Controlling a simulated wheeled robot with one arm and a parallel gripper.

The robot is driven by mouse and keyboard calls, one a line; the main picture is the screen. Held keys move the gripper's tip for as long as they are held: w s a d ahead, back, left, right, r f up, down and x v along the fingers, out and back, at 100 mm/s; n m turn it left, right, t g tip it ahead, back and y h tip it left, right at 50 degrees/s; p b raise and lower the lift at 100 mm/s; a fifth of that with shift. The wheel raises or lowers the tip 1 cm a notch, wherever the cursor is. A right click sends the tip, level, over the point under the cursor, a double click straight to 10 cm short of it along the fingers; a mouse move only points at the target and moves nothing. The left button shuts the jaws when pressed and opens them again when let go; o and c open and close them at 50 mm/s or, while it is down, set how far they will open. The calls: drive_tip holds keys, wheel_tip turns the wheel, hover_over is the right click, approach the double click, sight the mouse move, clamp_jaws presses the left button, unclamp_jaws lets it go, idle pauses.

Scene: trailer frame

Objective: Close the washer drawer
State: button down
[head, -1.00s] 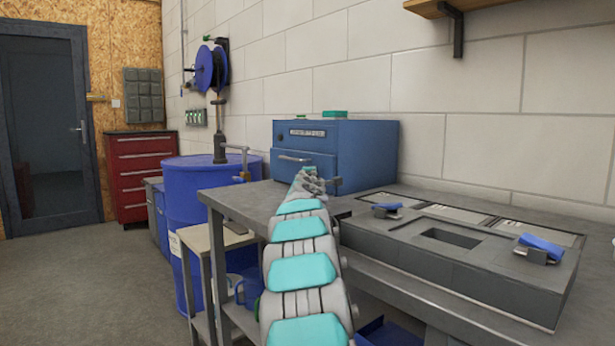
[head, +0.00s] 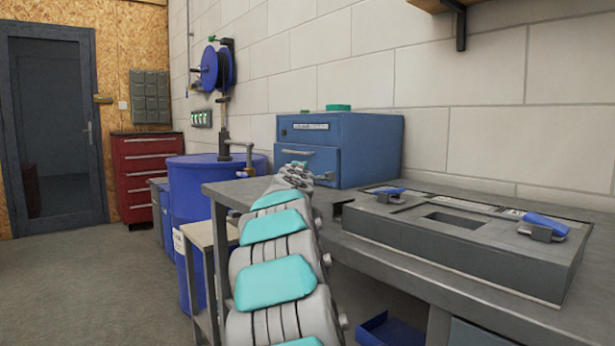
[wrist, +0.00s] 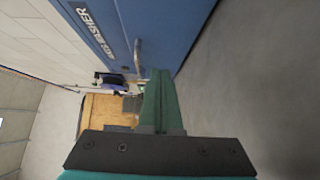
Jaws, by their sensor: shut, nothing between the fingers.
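The blue washer (head: 370,150) stands on the grey bench against the wall. Its drawer front (head: 322,158) faces left, with a pale bar handle (head: 297,152) near its top; how far out the drawer stands I cannot tell. In the wrist view, the washer's blue face (wrist: 165,25) with its white-lettered label fills the top, and the handle (wrist: 137,57) shows just beyond the fingers. My gripper (wrist: 160,75) is shut and empty, its green fingers together close to the blue face; contact is unclear. In the head view, my arm's end covers the drawer's lower part and hides the fingertips.
The grey bench (head: 228,190) extends along the wall, with a flat grey unit (head: 480,255) carrying blue clamps at right. A blue barrel (head: 188,200) and a small side table (head: 205,236) stand left of the bench. Open floor (head: 80,280) lies at left.

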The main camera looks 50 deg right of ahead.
drive_tip(key=shift+b+v, duration=0.6)
drive_tip(key=shift+v, duration=2.15)
